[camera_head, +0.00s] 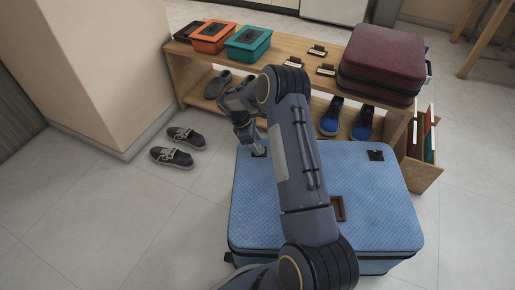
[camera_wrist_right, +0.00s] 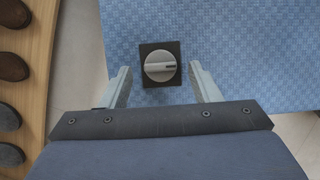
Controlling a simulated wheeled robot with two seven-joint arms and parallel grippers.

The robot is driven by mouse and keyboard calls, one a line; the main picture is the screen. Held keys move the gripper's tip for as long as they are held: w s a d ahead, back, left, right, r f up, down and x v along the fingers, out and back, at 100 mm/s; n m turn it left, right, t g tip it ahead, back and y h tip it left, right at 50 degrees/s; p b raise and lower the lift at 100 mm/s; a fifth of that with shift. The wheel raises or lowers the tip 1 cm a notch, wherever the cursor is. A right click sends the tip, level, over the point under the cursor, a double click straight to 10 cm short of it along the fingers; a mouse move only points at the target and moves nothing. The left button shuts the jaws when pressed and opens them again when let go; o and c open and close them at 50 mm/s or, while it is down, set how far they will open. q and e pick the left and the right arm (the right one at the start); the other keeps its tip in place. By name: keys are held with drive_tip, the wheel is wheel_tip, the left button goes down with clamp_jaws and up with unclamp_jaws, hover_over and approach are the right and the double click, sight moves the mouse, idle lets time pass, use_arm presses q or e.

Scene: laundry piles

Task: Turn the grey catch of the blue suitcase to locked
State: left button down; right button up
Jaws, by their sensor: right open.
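The blue suitcase (camera_head: 385,205) lies flat on the floor, and its patterned top fills much of the right wrist view (camera_wrist_right: 255,50). The grey catch (camera_wrist_right: 160,66) is a round knob on a dark square plate; its raised bar lies nearly crosswise in that view, with a dark mark at the right end. In the head view the catch is mostly hidden by my gripper; its dark plate (camera_head: 259,152) shows near the far left corner. My right gripper (camera_head: 248,138) is open above that corner. Its fingers (camera_wrist_right: 161,78) stand on either side of the catch, apart from it. My left gripper is not in view.
A second dark plate (camera_head: 376,155) sits at the suitcase's far right. A wooden bench (camera_head: 285,62) behind bears a maroon suitcase (camera_head: 383,58), an orange box (camera_head: 213,37) and a teal box (camera_head: 248,43). Grey shoes (camera_head: 172,157) lie left on open floor.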

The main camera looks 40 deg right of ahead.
drive_tip(key=shift+x, duration=0.85)
drive_tip(key=c, duration=1)
